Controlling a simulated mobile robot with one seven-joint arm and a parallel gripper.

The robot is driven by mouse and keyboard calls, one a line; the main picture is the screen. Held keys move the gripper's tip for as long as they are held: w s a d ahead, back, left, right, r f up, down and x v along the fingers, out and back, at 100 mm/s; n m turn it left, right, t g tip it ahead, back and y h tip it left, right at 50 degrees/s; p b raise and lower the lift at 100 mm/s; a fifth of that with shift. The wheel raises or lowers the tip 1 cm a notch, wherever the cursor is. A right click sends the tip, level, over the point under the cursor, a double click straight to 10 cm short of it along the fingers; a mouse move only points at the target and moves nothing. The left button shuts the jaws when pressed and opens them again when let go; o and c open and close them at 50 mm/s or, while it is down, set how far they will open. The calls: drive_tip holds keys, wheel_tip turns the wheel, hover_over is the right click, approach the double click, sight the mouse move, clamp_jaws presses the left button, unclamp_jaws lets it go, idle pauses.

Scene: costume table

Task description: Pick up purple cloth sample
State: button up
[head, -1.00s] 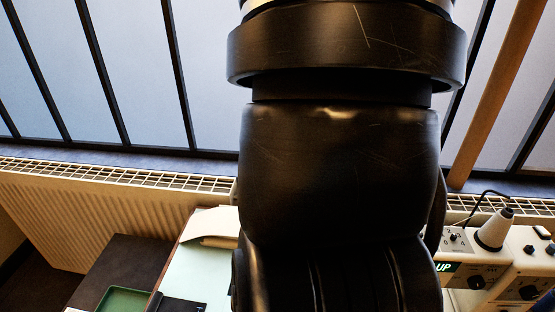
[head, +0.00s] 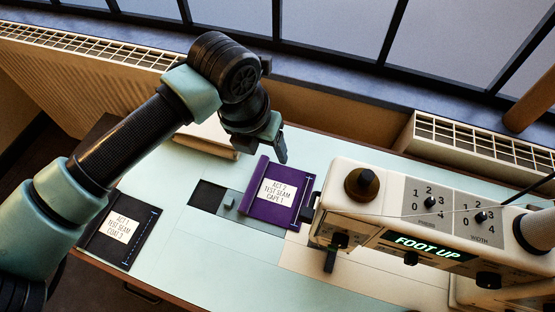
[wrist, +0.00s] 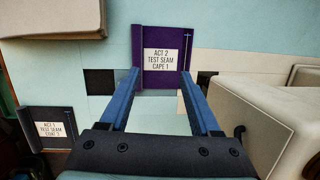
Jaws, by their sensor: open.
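The purple cloth sample (head: 275,196) lies flat on the pale table, with a white label reading "ACT 2 TEST SEAM CAPE 1". It lies just left of the sewing machine, and its right edge is close to the machine's needle end. In the wrist view the purple sample (wrist: 162,78) shows ahead of and between the fingertips. My gripper (head: 279,150) hangs above the sample's far edge in the head view, apart from it. In the wrist view my gripper (wrist: 162,82) has its two blue fingers spread, with nothing between them.
A sewing machine (head: 405,205) showing "FOOT UP" stands at right, close to the sample. A black sample (head: 120,229) labelled "ACT 1 TEST SEAM COAT 3" lies at the table's left. A beige roll (head: 208,139) lies behind. The front table middle (head: 215,262) is clear.

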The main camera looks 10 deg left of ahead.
drive_tip(key=a+f+y, duration=0.1)
drive_tip(key=a+f, duration=0.1)
drive_tip(key=a, duration=0.2)
hover_over(254, 181)
drive_tip(key=s, duration=0.1)
drive_tip(key=shift+g, duration=0.3)
wheel_tip(254, 181, down, 6)
drive_tip(key=shift+s+d+f, duration=0.1)
drive_tip(key=shift+s+d, duration=0.05)
drive_tip(key=shift+w+f, duration=0.15)
drive_tip(key=shift+f, duration=0.9)
drive_tip(key=shift+w+f, duration=0.2)
drive_tip(key=shift+f, duration=0.8)
drive_tip(key=shift+w+f, duration=0.15)
drive_tip(key=shift+f, duration=0.9)
drive_tip(key=shift+r, duration=0.1)
clamp_jaws()
